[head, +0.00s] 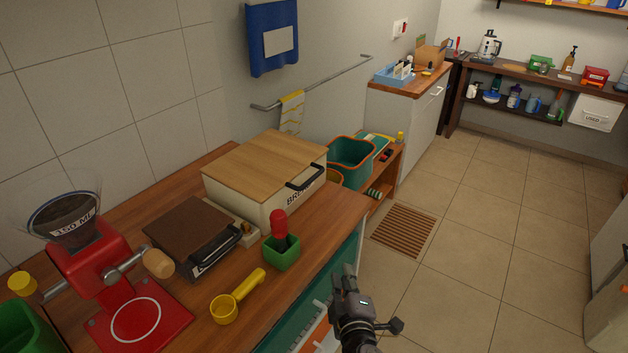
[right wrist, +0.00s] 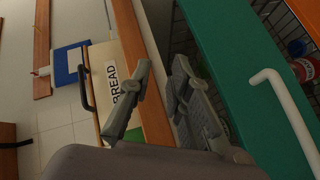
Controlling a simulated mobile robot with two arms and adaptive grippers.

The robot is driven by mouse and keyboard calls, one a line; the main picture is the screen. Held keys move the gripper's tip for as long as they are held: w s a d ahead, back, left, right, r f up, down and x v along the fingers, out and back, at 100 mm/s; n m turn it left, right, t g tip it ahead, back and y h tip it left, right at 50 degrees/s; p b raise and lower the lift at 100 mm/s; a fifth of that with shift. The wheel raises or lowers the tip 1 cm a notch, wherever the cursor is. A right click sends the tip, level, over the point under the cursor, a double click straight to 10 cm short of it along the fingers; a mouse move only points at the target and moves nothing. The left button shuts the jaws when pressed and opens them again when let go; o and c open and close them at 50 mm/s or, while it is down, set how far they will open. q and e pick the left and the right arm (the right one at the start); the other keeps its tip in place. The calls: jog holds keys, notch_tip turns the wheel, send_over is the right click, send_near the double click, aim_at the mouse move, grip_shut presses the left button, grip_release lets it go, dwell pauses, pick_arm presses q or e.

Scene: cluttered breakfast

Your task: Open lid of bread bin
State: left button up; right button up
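The bread bin (head: 283,212) is a cream box on the wooden counter, with its wooden lid (head: 262,158) shut. A black bar handle (head: 305,177) is at the lid's front edge. In the right wrist view, the bin's front (right wrist: 128,38) with its BREAD label shows tilted, and the handle (right wrist: 84,88) is to its left. My right gripper (head: 344,274) is empty, in front of the counter edge, lower and nearer than the bin and apart from it. Its two fingers (right wrist: 162,70) are spread in the right wrist view. My left gripper is not in view.
A green pot with a red-handled thing (head: 281,250), a yellow scoop (head: 236,297), a brown-topped box (head: 192,235) and a red grinder (head: 95,265) stand on the counter near the bin. A green-fronted drawer (right wrist: 240,80) is close beside my right gripper. Open floor lies right.

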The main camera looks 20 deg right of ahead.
notch_tip(320, 180, up, 7)
jog(key=n+t, duration=0.1)
jog(key=t, duration=0.1)
jog(key=n+t+y, duration=0.1)
jog(key=n+t, duration=0.1)
jog(key=n, duration=0.2)
send_near(314, 176)
jog(key=shift+m, duration=0.3)
jog(key=w+p, duration=0.1)
jog(key=w, duration=0.2)
jog(key=w+d+p, duration=0.1)
jog(key=w, duration=0.2)
jog(key=w+p, duration=0.1)
jog(key=w, duration=0.3)
jog(key=shift+d+r, duration=0.2)
jog(key=shift+d, duration=0.05)
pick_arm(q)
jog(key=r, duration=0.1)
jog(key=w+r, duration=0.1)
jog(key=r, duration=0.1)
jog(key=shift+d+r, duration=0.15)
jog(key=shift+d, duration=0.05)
pick_arm(e)
jog(key=shift+c, duration=0.4)
jog(key=shift+s, duration=0.1)
grip_shut()
